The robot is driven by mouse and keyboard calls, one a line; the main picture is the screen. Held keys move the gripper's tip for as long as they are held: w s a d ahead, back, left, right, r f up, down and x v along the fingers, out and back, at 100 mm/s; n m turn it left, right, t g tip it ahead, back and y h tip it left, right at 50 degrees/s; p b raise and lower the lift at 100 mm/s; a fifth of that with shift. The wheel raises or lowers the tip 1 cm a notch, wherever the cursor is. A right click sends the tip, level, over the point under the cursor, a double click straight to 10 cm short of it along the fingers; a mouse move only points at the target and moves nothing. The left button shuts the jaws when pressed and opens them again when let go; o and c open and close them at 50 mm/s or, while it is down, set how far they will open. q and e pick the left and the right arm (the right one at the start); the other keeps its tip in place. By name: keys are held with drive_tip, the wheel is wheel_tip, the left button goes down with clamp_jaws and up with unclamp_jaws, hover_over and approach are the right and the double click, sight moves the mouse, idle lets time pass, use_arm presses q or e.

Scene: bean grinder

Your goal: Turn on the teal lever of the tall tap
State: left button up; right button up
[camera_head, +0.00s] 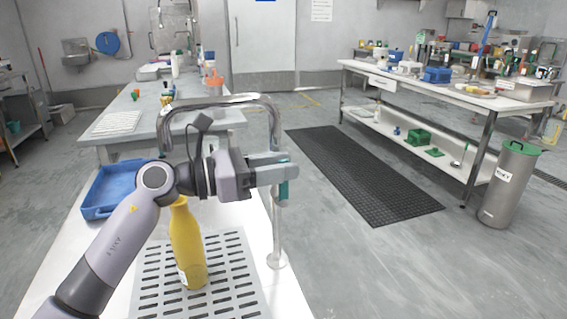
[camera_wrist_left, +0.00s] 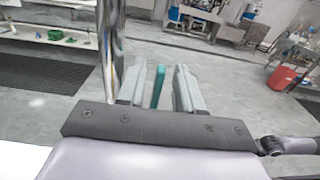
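The tall chrome tap (camera_head: 277,230) stands at the right edge of the white counter, and its spout arches left over the drain grid. Its post is also on the left in the left wrist view (camera_wrist_left: 108,45). The teal lever (camera_head: 284,189) is on the post, partly hidden by my left gripper (camera_head: 287,170). In the left wrist view the teal lever (camera_wrist_left: 158,86) stands upright between the fingers of my left gripper (camera_wrist_left: 160,88). My right gripper is not in view.
A yellow bottle (camera_head: 187,245) stands on the slotted drain grid (camera_head: 232,262) below my left arm. A blue tray (camera_head: 103,187) lies at the left on the counter. Open floor with a black mat (camera_head: 365,180) lies to the right of the tap.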

use_arm(q)
drive_tip(key=shift+w+d, duration=0.2)
drive_tip(key=shift+d, duration=0.3)
drive_tip(key=shift+c, duration=0.3)
clamp_jaws()
